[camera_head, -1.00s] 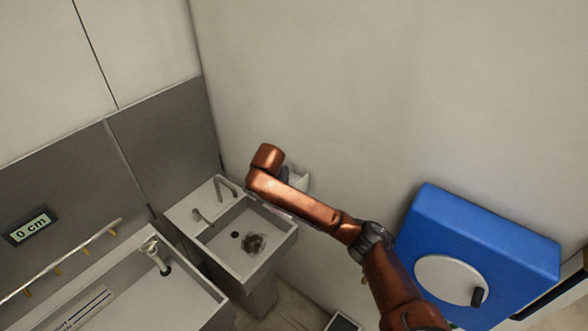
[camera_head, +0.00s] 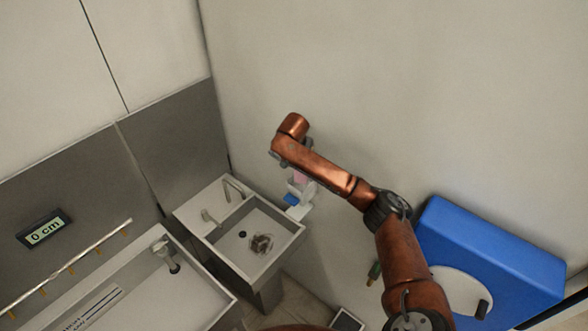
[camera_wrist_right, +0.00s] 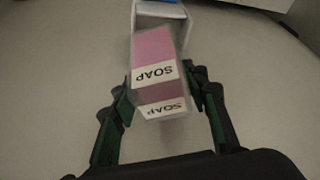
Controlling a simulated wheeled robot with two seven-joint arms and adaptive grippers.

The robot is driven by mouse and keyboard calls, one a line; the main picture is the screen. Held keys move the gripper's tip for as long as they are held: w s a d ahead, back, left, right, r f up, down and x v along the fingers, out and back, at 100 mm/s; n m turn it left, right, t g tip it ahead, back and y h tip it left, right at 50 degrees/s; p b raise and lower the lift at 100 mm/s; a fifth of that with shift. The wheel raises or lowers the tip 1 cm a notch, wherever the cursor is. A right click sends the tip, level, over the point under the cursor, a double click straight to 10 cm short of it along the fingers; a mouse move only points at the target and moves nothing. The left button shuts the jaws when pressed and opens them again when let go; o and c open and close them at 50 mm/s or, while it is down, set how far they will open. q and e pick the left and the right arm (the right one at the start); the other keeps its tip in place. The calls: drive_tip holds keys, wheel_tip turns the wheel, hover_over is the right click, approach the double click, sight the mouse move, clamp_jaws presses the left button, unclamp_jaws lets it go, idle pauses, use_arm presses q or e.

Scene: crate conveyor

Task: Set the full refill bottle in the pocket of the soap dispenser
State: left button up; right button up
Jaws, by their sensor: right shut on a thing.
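A pink refill bottle with white SOAP labels (camera_wrist_right: 154,58) is held between the fingers of my right gripper (camera_wrist_right: 165,95), which is shut on it. In the head view a pink bit of the bottle (camera_head: 299,176) shows below my right arm; the gripper itself is mostly hidden there. The white soap dispenser (camera_head: 306,192) is on the wall beside the sink, with a blue part at its lower left. In the right wrist view the dispenser (camera_wrist_right: 160,14) is just beyond the bottle's far end. I cannot tell whether they touch. My left gripper is not in view.
A small sink (camera_head: 258,262) with taps stands left of the dispenser, and a longer trough (camera_head: 190,283) is further left. A blue wall box with a round white front (camera_head: 500,240) is on the right. The wall above the arm is clear.

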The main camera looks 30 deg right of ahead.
drive_tip(key=shift+w+d+f, duration=0.2)
drive_tip(key=shift+w+f, duration=0.1)
drive_tip(key=shift+f, duration=0.05)
drive_tip(key=x, duration=0.5)
drive_tip(key=shift+s, duration=0.1)
drive_tip(key=shift+f, duration=0.25)
drive_tip(key=shift+a, duration=0.3)
drive_tip(key=o, duration=1.1)
drive_tip(key=shift+a, duration=0.1)
drive_tip(key=o, duration=0.3)
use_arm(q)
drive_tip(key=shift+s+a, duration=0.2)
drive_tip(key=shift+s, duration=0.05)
